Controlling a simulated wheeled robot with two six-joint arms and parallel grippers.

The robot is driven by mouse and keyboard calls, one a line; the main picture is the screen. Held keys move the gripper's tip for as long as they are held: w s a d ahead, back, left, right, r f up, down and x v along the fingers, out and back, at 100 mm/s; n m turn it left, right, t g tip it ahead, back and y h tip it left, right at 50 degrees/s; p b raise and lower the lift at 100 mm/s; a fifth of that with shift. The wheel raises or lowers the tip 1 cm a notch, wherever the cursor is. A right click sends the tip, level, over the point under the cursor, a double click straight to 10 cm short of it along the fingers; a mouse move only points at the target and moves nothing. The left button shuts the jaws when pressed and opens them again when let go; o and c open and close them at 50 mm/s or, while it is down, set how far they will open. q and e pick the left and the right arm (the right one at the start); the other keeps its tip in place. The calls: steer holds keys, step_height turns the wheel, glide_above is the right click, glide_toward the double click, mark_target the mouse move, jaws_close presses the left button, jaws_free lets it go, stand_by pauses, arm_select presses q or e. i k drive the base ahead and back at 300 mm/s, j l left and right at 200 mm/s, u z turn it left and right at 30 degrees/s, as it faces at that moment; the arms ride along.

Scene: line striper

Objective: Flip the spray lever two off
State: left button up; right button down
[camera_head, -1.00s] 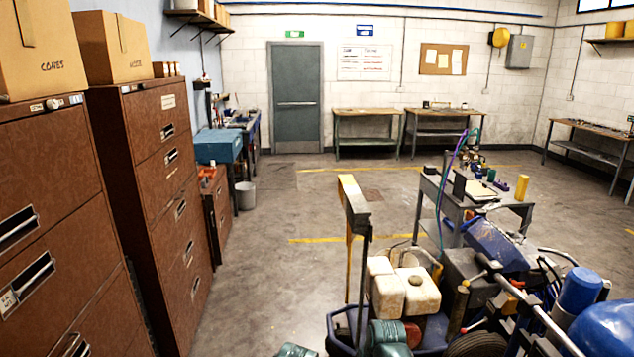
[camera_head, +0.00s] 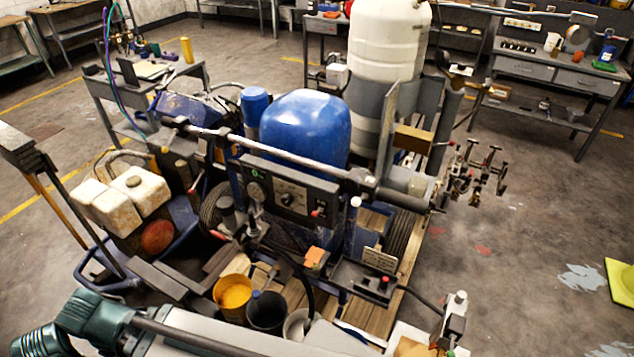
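The line striper stands in the middle of the view, with a blue rounded tank (camera_head: 305,125) and a long handlebar (camera_head: 270,155). Its dark control panel (camera_head: 288,190) carries a gauge and a knob. A cluster of spray fittings (camera_head: 475,180) with small red and dark parts sticks out on the machine's right side. A dark box with a red button (camera_head: 362,280) sits lower, near the front. I cannot tell which part is spray lever two, or what position it is in. Neither of my grippers is in view.
A tall white tank (camera_head: 385,60) stands behind the machine. A yellow cup (camera_head: 233,295) and a dark cup sit in front of it, near teal motor-like parts (camera_head: 88,315) at the lower left. A yellow floor sign (camera_head: 622,290) is at the right edge. Floor (camera_head: 540,235) is open on the right.

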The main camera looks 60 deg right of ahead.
mark_target(355, 201)
steer(key=i+j+z, duration=0.1)
steer(key=z, duration=1.25)
steer(key=l+z, duration=0.15)
steer(key=z, duration=0.8)
